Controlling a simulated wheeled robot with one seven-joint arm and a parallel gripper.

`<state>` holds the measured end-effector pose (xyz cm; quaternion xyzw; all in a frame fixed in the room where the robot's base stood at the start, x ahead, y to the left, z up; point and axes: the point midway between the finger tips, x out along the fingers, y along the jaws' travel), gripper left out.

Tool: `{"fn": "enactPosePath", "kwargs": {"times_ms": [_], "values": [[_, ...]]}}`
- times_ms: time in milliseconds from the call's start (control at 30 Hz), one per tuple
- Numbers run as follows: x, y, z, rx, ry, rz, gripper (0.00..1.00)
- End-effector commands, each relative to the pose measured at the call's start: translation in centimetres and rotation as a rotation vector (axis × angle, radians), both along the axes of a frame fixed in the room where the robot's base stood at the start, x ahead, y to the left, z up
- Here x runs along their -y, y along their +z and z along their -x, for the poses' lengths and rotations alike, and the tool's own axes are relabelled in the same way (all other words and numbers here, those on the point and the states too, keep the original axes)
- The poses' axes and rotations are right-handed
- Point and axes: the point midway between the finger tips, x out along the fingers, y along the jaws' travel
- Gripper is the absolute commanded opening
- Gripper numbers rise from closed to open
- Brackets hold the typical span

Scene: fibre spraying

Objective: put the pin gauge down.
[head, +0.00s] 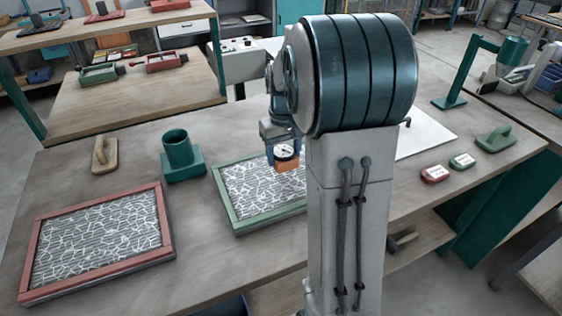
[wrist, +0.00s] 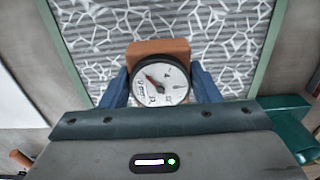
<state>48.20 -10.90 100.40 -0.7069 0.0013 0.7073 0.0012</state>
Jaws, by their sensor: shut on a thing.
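The pin gauge (wrist: 158,80) has a round white dial with a dark rim and an orange-brown block body. In the wrist view my gripper (wrist: 160,88) has its blue fingers shut on the gauge from both sides. In the head view the gauge (head: 286,153) shows over the green-framed panel (head: 219,184), which bears a white fibre pattern. I cannot tell whether the gauge touches the panel. My arm and column hide the right part of that panel and much of my gripper.
A red-framed panel (head: 168,228) lies at the left of the table. A green cup holder (head: 180,155) stands between the panels, with a tan float (head: 104,154) to its left.

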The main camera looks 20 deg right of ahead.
Motion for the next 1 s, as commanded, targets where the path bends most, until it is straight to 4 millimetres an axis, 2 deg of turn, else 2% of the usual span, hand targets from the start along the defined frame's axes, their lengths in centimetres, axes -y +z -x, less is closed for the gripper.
{"fn": "enactPosePath", "kwargs": {"times_ms": [167,467,867,900,967,1000], "values": [[-0.3,-0.7,-1.0,0.0,0.001,0.0,0.22],[-0.3,-4.4,-1.0,-0.001,0.0,0.0,0.22],[-0.3,-5.1,-1.0,0.001,0.0,0.0,0.22],[-0.3,-5.1,-1.0,0.0,0.0,0.0,0.59],[-0.3,-5.0,-1.0,0.0,0.0,0.0,0.75],[-0.3,-5.0,-1.0,0.0,0.0,0.0,0.78]]}}
